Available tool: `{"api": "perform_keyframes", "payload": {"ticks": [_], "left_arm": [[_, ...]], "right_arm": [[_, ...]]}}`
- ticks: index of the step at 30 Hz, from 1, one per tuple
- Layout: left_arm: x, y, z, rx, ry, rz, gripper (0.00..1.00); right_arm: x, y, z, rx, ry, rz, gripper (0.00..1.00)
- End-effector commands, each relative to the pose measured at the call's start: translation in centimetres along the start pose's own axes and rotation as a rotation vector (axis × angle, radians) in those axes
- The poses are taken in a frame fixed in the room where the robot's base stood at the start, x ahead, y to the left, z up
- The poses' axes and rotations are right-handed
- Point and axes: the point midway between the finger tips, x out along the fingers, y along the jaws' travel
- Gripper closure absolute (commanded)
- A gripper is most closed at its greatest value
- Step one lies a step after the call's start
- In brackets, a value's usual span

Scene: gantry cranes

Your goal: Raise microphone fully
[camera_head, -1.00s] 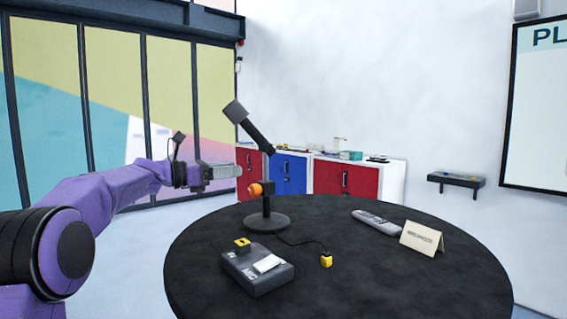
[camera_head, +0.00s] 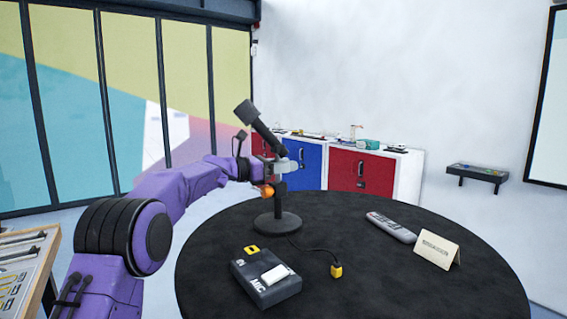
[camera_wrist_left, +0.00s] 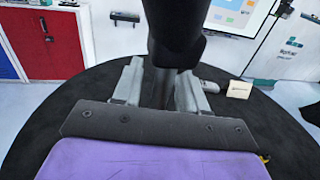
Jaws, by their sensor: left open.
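The black microphone (camera_head: 265,136) stands on the round black table (camera_head: 400,275), its upper part tilted up to the left. Its post rises from a round base (camera_head: 277,223), with an orange knob (camera_head: 266,191) on the post's left side. My left gripper (camera_head: 287,167) is at the microphone's stem, just below the tilted part and above the knob. In the left wrist view the jaws (camera_wrist_left: 160,88) are open on either side of the dark stem, and the microphone (camera_wrist_left: 178,30) looms close above them. Whether a finger touches the stem is unclear. My right gripper is out of view.
A remote (camera_head: 391,227) and a folded card (camera_head: 437,250) lie to the right. Red and blue cabinets (camera_head: 360,172) stand behind.

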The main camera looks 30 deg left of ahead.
Motion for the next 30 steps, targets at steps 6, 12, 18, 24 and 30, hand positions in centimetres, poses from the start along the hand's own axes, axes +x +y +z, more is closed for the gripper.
{"api": "perform_keyframes", "payload": {"ticks": [6,12,18,24,30], "left_arm": [[0.0,0.0,0.0,0.0,0.0,0.0,1.0],[0.1,0.0,0.0,-0.001,-0.001,-0.002,1.0],[0.0,0.1,1.7,0.006,-0.002,0.002,1.0],[0.0,0.0,8.1,0.004,-0.001,0.0,1.0],[0.0,0.0,11.6,0.001,-0.001,-0.001,1.0]], "right_arm": [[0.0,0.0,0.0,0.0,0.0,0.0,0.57],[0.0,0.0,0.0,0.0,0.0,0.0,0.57],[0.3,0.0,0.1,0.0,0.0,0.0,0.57],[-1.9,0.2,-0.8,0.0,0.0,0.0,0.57],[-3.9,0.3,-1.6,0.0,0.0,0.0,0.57]]}}
